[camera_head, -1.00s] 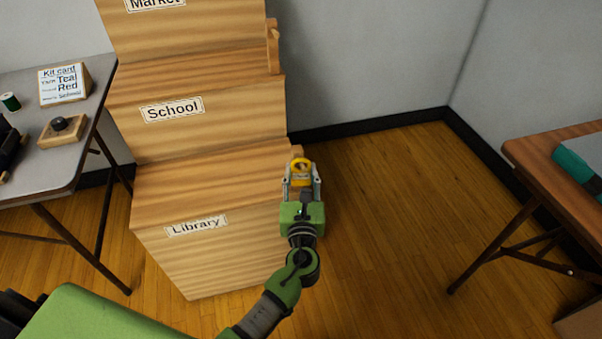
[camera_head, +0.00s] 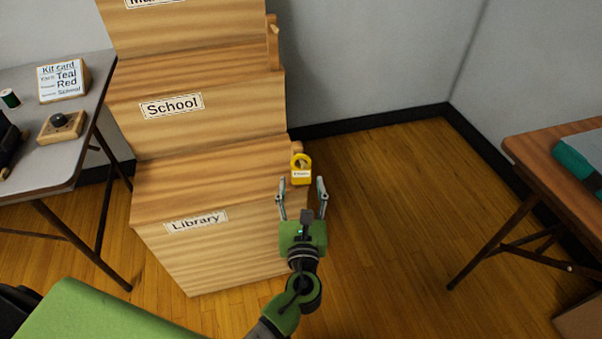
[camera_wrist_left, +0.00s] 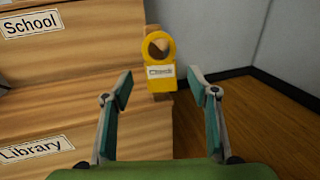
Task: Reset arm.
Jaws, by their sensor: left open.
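My left gripper (camera_head: 302,199) is open and empty in the head view, in front of the right side of the stepped wooden unit. Its two fingers (camera_wrist_left: 160,95) stand wide apart in the left wrist view. A yellow tag (camera_head: 301,170) with a round hole and a white label hangs just beyond the fingertips, apart from them. It hangs on a wooden peg at the unit's right edge. The tag also shows in the left wrist view (camera_wrist_left: 161,82), where the peg end is visible through its hole; the label's word is too small to read surely. My right gripper is not in view.
The stepped wooden unit (camera_head: 225,255) has Library, School and a cut-off upper label. Another wooden peg (camera_head: 273,48) sticks up higher on its right side. A grey table (camera_head: 85,100) with a kit card (camera_head: 62,81) stands left, a wooden table (camera_head: 540,150) right. Floor between is clear.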

